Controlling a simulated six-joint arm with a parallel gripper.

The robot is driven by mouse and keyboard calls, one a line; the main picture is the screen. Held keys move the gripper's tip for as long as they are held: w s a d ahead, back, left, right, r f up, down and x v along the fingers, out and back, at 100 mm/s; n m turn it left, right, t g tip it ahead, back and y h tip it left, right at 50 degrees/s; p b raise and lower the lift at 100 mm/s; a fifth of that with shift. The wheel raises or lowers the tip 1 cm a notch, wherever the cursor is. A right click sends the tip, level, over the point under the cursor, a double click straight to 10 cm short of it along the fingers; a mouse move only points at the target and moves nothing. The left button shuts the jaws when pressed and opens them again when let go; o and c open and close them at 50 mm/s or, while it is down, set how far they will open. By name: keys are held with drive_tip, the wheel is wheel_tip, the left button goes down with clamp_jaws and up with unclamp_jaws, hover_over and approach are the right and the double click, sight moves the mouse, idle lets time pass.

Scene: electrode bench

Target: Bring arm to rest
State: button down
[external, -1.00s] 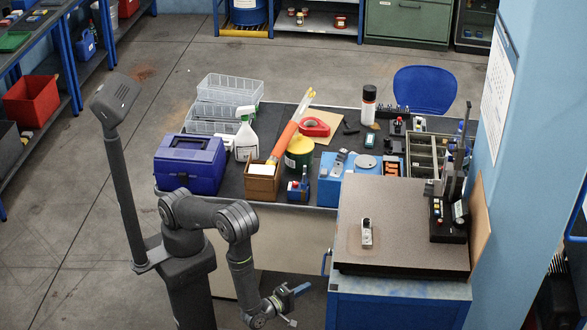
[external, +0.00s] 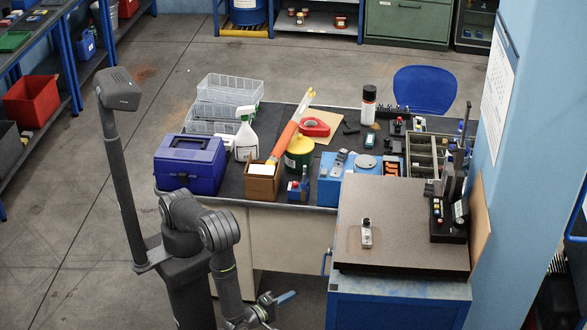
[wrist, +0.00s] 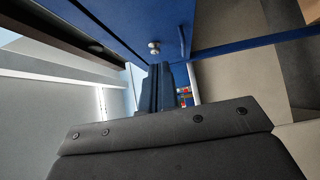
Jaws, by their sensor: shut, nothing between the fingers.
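My gripper (external: 283,299) is low in front of the bench, left of the blue cabinet, and holds nothing. Its blue fingers look closed together in the external view. In the wrist view the dark gripper body fills the lower part, and the fingers (wrist: 160,88) stand side by side in the middle. My arm hangs down from its shoulder, with the forearm nearly vertical. The gripper is apart from the bench and the cabinet.
The blue cabinet (external: 395,305) with a granite plate (external: 395,205) on top stands to the right. The dark bench (external: 335,190) behind holds a blue toolbox (external: 190,165), bottles and tools. Open floor (external: 65,240) lies to the left.

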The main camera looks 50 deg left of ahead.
drive_tip(key=w+d, duration=0.3)
drive_tip(key=w, duration=0.9)
drive_tip(key=shift+w, duration=0.3)
drive_tip(key=s+a, duration=0.3)
drive_tip(key=s, duration=0.9)
